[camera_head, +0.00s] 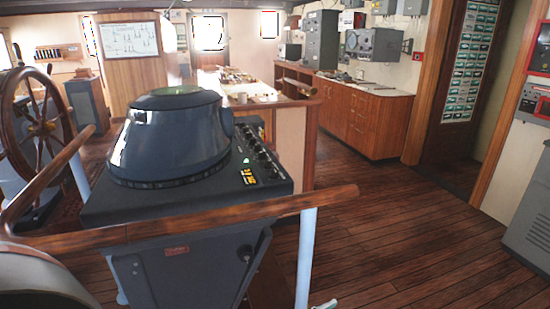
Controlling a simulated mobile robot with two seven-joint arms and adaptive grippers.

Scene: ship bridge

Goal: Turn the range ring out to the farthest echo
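The radar console (180,262) stands at the left of the head view, dark blue-grey. A dark hood (172,140) with a greenish top sits on it. A ring with fine marks (170,184) runs around the hood's base. Right of the hood is a panel with several small black knobs (258,152), a green light (246,161) and a small lit yellow display (249,177). Which control is the range ring is not labelled legibly. The screen under the hood and any echoes on it are hidden.
A wooden handrail (230,212) on pale blue posts (306,255) crosses in front of the console. A ship's wheel (35,130) stands at left. Wooden cabinets (365,120) line the back. A grey cabinet (530,215) is at right. The plank floor (420,235) is clear between.

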